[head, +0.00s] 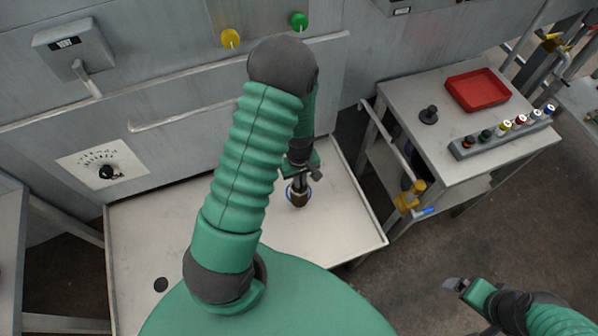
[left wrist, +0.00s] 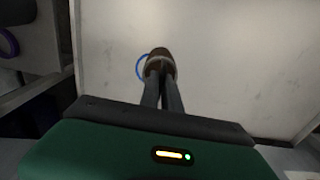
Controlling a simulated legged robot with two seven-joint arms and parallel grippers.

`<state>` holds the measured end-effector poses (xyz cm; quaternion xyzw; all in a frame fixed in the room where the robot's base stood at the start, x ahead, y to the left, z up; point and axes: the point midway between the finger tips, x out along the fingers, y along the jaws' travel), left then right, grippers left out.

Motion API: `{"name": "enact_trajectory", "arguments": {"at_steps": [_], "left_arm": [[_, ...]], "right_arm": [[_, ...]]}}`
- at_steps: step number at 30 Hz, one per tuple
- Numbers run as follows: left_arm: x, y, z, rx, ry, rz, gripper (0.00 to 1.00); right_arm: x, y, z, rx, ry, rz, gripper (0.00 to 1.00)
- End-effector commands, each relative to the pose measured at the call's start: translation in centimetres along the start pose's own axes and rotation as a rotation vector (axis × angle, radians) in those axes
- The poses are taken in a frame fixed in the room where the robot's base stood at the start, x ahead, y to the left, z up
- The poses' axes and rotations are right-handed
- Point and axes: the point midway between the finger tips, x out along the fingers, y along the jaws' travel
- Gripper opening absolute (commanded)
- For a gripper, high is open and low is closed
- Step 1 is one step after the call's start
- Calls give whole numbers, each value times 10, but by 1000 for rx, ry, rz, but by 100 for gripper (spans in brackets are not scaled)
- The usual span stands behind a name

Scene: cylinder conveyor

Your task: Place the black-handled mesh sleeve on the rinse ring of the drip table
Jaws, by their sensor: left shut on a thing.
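My left gripper (head: 299,183) reaches down over the pale drip table (head: 345,215) and is shut on the mesh sleeve (head: 299,198), a small dark brown cylinder. In the left wrist view the sleeve (left wrist: 160,53) shows beyond the fingertips (left wrist: 161,72), with a pale band near them. Its black handle cannot be told apart from the dark fingers. The blue rinse ring (head: 288,194) shows around the sleeve's side; its arc (left wrist: 140,68) shows left of the sleeve in the wrist view. Whether the sleeve touches the table is unclear. My right gripper (head: 456,285) is over the floor; its jaw opening is unclear.
A side table (head: 385,95) at right holds a red tray (head: 478,90), a black knobbed piece (head: 429,115) and a grey rack (head: 466,150) of several coloured-top cylinders. A yellow fitting (head: 410,196) sits near its front leg. A black disc (head: 161,284) lies on the drip table's left.

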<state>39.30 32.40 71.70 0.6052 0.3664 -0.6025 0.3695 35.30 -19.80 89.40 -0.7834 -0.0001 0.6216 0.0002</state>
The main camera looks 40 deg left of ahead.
Motion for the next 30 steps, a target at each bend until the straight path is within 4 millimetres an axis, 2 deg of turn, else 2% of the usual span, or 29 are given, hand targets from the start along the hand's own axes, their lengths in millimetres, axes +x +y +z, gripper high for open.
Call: {"name": "enact_trajectory", "arguments": {"at_steps": [3,9,11,17,26,27,30], "left_arm": [[3,8,-25,0,2,0,0],[5,15,-47,0,1,1,0],[8,15,-49,1,0,0,0],[38,15,-48,2,-2,-1,0],[42,16,-48,1,0,1,0],[42,15,-48,1,0,0,11],[42,15,-48,1,0,0,24]], "right_arm": [[0,0,0,0,0,0,93],[0,0,0,0,0,0,93],[1,0,0,0,0,0,93],[4,0,1,0,0,0,93],[5,0,1,0,0,0,93],[4,0,1,0,0,0,93],[4,0,1,0,0,0,93]]}}
